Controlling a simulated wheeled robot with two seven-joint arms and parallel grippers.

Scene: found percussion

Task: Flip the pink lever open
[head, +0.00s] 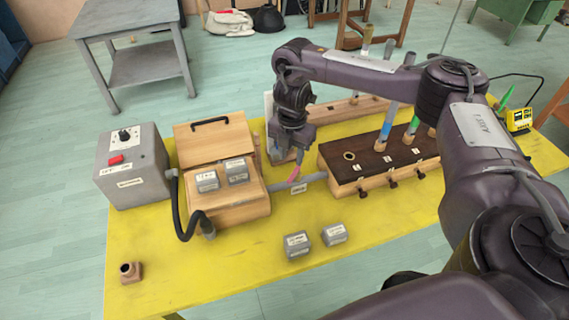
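The pink lever (294,174) stands tilted on the grey pipe (314,178) between a wooden box and a dark-topped wooden chest. My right gripper (289,157) points down just above the lever, its fingertips close to the lever's upper end. I cannot tell whether they touch it, or how far apart the fingers are. My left gripper is not in view.
The wooden box (243,203) with small grey blocks on top and the dark-topped chest (378,155) with upright tubes flank the lever. A grey control unit (132,170) with a black hose stands left. Two grey blocks (297,244) sit in front. The yellow table's (200,270) front left is mostly clear.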

